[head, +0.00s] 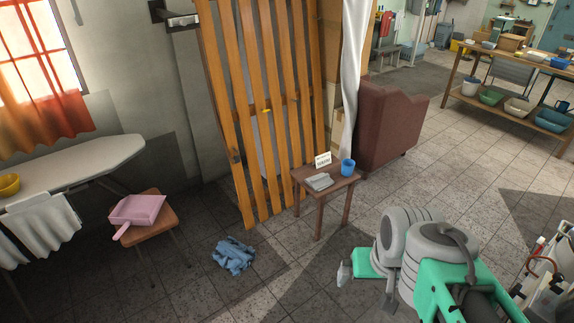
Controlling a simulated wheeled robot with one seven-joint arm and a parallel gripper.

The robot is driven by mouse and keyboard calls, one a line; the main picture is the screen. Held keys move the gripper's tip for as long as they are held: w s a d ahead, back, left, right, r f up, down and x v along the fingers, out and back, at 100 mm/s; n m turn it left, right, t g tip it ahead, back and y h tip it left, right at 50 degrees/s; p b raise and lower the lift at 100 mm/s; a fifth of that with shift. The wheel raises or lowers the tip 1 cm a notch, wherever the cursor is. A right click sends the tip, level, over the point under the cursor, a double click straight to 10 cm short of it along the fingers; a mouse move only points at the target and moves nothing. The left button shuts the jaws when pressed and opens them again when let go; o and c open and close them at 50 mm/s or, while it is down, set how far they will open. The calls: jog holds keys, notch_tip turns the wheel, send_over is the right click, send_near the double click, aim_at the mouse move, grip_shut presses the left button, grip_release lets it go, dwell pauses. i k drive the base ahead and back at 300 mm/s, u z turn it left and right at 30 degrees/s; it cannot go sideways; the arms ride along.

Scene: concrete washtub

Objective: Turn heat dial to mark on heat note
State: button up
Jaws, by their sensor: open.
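I cannot make out a heat dial in the head view. A small white card (323,160) with dark marks stands on a small wooden table (341,183), near the middle. It may be the heat note, but its writing is too small to read. My gripper (366,285) is at the lower right, below and in front of the small table. It is open, with nothing seen between its fingers, and apart from the table and card.
A blue cup (347,167) and grey folded cloth (319,181) share the small table. A slatted wooden screen (270,110) and brown armchair (390,125) stand behind. A blue cloth (233,256) lies on the floor. A chair (158,226) holds a pink dustpan (137,210) beside an ironing board (75,165).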

aim_at(515, 289)
jog(key=z, duration=0.25)
jog(key=i, duration=2.15)
jog(key=z, duration=0.6)
